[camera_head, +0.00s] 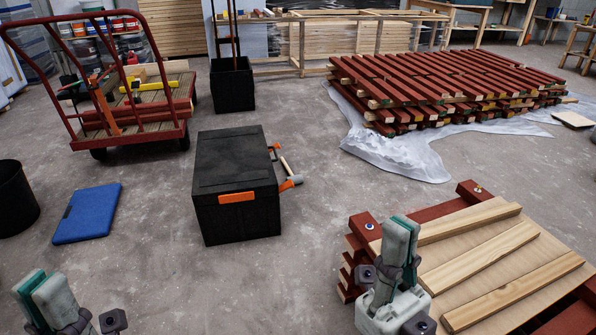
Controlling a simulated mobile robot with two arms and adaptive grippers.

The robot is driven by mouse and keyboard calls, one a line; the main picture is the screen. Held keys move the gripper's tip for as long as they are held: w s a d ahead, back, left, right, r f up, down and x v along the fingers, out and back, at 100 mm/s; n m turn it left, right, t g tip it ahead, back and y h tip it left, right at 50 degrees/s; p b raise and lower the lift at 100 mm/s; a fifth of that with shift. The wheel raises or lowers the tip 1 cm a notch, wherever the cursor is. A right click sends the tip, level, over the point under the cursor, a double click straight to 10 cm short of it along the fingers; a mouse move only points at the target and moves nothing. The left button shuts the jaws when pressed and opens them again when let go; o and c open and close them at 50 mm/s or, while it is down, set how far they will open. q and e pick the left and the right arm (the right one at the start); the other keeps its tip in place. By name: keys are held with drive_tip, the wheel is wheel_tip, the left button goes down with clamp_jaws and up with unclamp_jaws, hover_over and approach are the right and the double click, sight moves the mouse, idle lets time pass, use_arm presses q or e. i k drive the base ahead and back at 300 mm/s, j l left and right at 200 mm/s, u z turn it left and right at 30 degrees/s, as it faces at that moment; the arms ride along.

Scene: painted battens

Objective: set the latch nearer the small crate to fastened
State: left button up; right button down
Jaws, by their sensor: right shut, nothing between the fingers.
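A black lidded chest (238,170) stands on the floor in the middle. An orange latch-like piece (237,197) sits on its front face under the lid edge; whether it is fastened cannot be told. Another orange piece (290,183) with a pale bar shows at the chest's right side, partly hidden. No small crate can be identified for certain. My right gripper (402,222) is shut and empty, upright in front of the batten stack at lower right, apart from the chest. My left gripper (40,278) is at the bottom left, partly cut off; its opening is unclear.
Red battens with pale boards (478,262) fill the lower right. A blue case (87,213) lies left of the chest, near a black bin (15,198). A red cart (130,140) and black planter-like box (232,84) stand behind. Floor before the chest is clear.

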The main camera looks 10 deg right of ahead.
sight(289, 184)
drive_tip(key=i+u, duration=0.2)
drive_tip(key=i, duration=0.35)
drive_tip(key=i+l+u, duration=0.2)
drive_tip(key=i, duration=0.35)
drive_tip(key=i+l+u, duration=0.2)
drive_tip(key=i, duration=0.4)
drive_tip(key=j, duration=0.1)
